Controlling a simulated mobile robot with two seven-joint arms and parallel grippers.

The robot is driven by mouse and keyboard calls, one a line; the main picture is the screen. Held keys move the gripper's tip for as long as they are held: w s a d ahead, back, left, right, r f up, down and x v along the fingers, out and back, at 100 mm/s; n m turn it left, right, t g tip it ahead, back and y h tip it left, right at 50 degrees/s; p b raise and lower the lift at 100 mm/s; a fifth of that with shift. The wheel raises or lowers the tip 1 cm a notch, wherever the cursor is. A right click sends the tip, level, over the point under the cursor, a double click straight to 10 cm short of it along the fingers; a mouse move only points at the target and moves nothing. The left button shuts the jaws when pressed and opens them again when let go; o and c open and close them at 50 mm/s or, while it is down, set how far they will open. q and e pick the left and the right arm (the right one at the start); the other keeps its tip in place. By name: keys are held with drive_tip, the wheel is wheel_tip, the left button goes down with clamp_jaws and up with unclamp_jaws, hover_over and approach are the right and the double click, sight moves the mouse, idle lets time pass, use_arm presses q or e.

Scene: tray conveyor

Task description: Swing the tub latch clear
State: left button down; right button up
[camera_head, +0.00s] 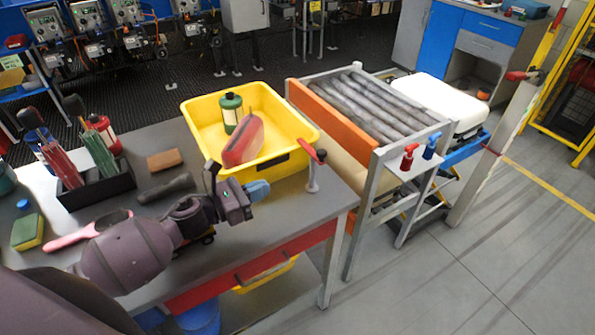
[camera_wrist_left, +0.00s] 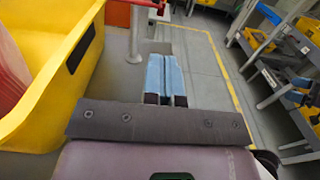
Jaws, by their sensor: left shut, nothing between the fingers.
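The yellow tub (camera_head: 205,118) sits on the grey table and holds a green canister (camera_head: 232,112) and a red block-like item (camera_head: 243,140). The tub latch (camera_head: 310,152) is a red lever on a short pale post (camera_head: 313,178), beside the tub's right corner near the table edge. Its inner end reaches to the tub rim. My left gripper (camera_head: 258,190) is shut and empty in front of the tub, left of the post and apart from it. In the left wrist view its blue fingers (camera_wrist_left: 166,78) are together, with the post (camera_wrist_left: 135,35) ahead and the tub (camera_wrist_left: 45,100) at left.
A roller conveyor (camera_head: 375,100) with an orange side board (camera_head: 335,116) stands right of the table. A black caddy (camera_head: 95,188), a brown block (camera_head: 164,159), a dark tool (camera_head: 166,189) and a pink-handled item (camera_head: 75,235) lie left. The table's front right corner is clear.

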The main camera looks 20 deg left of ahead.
use_arm(q)
drive_tip(key=p, duration=0.1)
approach(319, 164)
drive_tip(key=x, duration=0.2)
drive_tip(key=p+x, duration=0.1)
drive_tip(key=x, duration=0.3)
drive_tip(key=shift+w+d, duration=0.45)
drive_tip(key=shift+w, duration=0.1)
use_arm(e)
wheel_tip(319, 164, up, 2)
drive_tip(key=shift+r, duration=0.2)
drive_tip(key=shift+w+r, duration=0.2)
drive_tip(key=shift+w, duration=0.15)
